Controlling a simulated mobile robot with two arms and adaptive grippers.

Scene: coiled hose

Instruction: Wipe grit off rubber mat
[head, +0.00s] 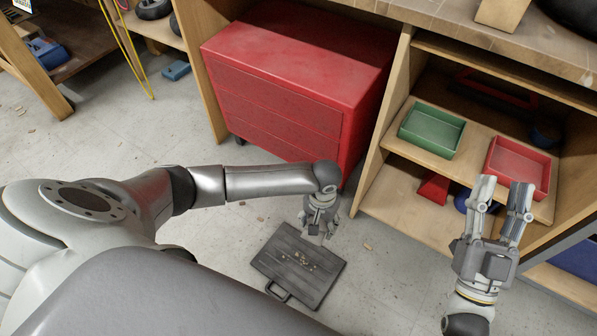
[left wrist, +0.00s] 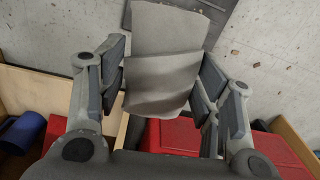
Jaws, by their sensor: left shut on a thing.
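The dark rubber mat (head: 277,262) lies on the floor, with a loop handle at its near-left edge. A small patch of pale grit (head: 302,258) lies near its middle. My left gripper (head: 319,232) points down over the mat's far-right part. In the left wrist view it is shut on a grey cloth (left wrist: 165,45), whose folded sheet reaches out past the fingers; part of the mat (left wrist: 212,12) shows beyond it. I cannot tell whether the cloth touches the mat. My right gripper (head: 503,186) is open and empty, fingers up, in front of the shelf.
A red drawer cabinet (head: 280,100) stands behind the mat under a wooden bench. To the right, a shelf holds a green tray (head: 432,132) and a red tray (head: 518,168). Crumbs litter the grey floor. Floor left of the cabinet is mostly clear.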

